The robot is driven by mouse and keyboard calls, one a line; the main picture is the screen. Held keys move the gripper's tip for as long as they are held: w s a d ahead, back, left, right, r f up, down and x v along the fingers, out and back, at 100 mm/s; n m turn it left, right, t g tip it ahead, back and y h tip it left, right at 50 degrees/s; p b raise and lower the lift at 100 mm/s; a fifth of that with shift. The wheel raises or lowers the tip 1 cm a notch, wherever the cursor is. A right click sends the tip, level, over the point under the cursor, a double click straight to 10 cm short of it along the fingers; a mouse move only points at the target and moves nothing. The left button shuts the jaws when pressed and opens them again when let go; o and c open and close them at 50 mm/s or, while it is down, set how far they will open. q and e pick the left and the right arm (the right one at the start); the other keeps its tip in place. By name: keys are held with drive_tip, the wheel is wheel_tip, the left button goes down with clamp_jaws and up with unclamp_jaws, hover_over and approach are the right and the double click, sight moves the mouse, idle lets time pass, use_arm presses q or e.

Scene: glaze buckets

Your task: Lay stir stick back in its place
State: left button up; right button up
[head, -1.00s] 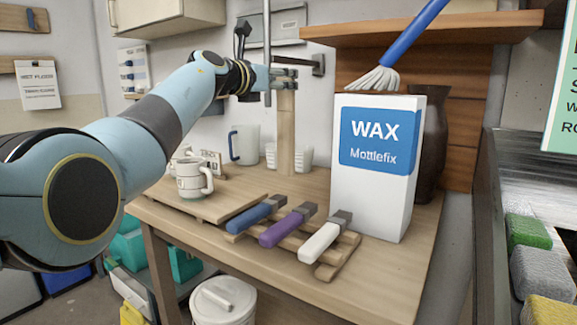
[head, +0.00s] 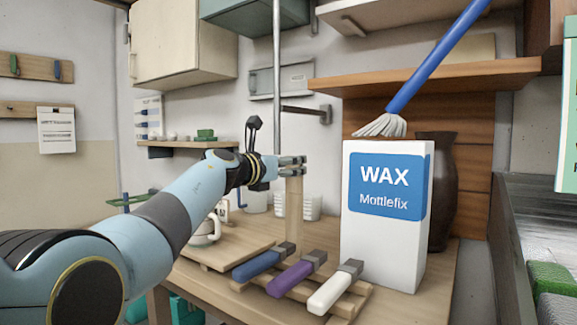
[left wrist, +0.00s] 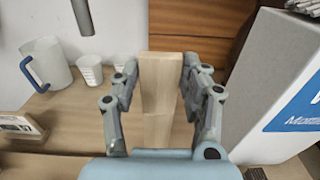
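A pale, flat wooden stir stick (head: 294,212) stands upright under my left gripper (head: 292,165) in the head view, its lower end near the far ends of the tool handles. I cannot tell whether it touches the table. In the left wrist view the stir stick (left wrist: 161,98) runs between the two fingers, and the left gripper (left wrist: 160,68) is shut on its sides. A small slatted wooden rack (head: 345,303) holds a blue handle (head: 257,264), a purple handle (head: 290,278) and a white handle (head: 329,293). My right gripper is out of view.
A tall WAX box (head: 388,265) stands right of the stick, with a dark vase (head: 441,190) behind. White cups (left wrist: 90,70) and a jug (left wrist: 48,78) are at the back. A blue-handled mop head (head: 382,125) hangs above the box.

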use_arm(q)
drive_tip(key=o, duration=0.3)
drive_tip(key=shift+o, duration=0.2)
drive_tip(key=shift+r, duration=0.1)
drive_tip(key=p+v, duration=0.3)
drive_tip(key=v, duration=0.9)
drive_tip(key=shift+p, duration=0.35)
drive_tip(key=shift+r, duration=0.1)
